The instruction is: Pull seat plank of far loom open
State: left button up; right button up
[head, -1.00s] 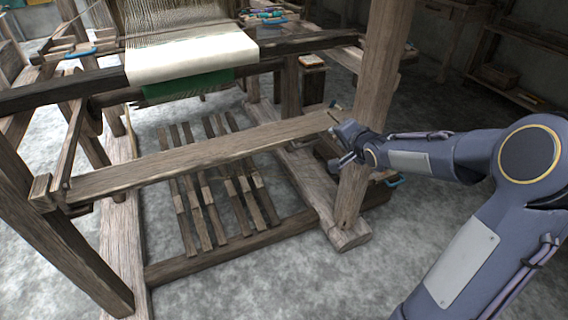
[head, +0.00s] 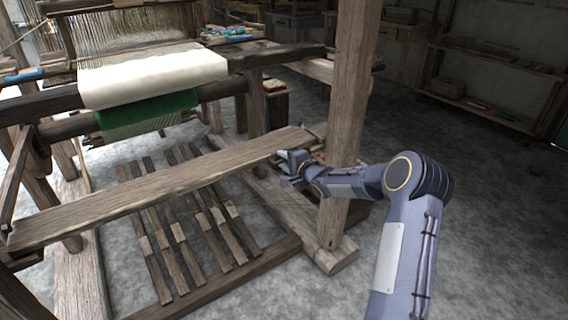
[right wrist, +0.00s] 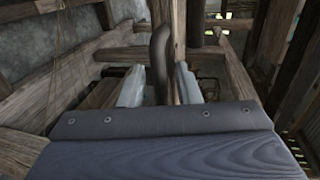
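The seat plank (head: 150,190) is a long, worn wooden board. It spans the front of the loom (head: 345,110) from the lower left to the right post, above several treadle slats. My right gripper (head: 286,168) is beside the plank's front edge near its right end, just left of the post. Its fingers look spread, with no plank between them. In the right wrist view the two pale fingers (right wrist: 158,88) stand apart, with a dark curved bar between them in the picture. I cannot tell whether the gripper touches the plank. My left gripper is out of view.
White cloth (head: 150,75) and green cloth (head: 150,110) hang on the loom behind the plank. The right post and its floor beam (head: 330,255) stand close to my right arm. Open concrete floor (head: 480,220) lies to the right, with shelves (head: 490,75) at the back.

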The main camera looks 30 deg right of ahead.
jog(key=shift+w, duration=0.1)
grip_shut()
dwell(0.3)
